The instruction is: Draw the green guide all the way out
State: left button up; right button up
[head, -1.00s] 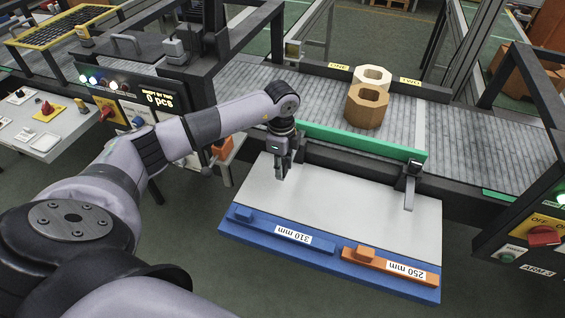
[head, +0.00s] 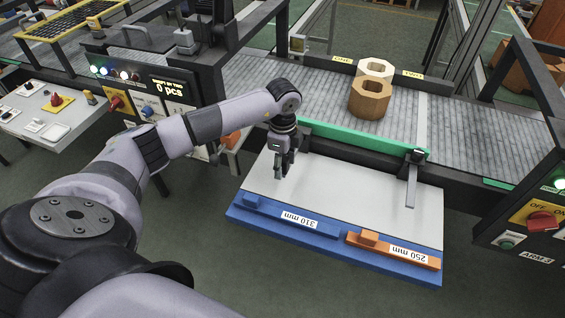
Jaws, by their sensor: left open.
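The green guide (head: 360,136) is a long bar along the near side of the grey conveyor. A dark clamp with a grey lever (head: 411,182) stands at its right end. My left gripper (head: 282,172) points down with its fingers apart, just in front of the guide's left end and over the left part of the white board. It holds nothing that I can see. The wrist hides the guide's left end, so I cannot tell whether they touch. My right gripper is out of view.
An orange bar marked 250 mm (head: 428,262) and a blue bar marked 310 mm (head: 330,230) lie along the front of the white board (head: 340,198). A brown hollow block (head: 370,100) and a cream one (head: 376,66) stand on the conveyor (head: 300,88).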

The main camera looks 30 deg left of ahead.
pick_arm(q)
notch_tip(320, 180, up, 12)
dwell(0.6)
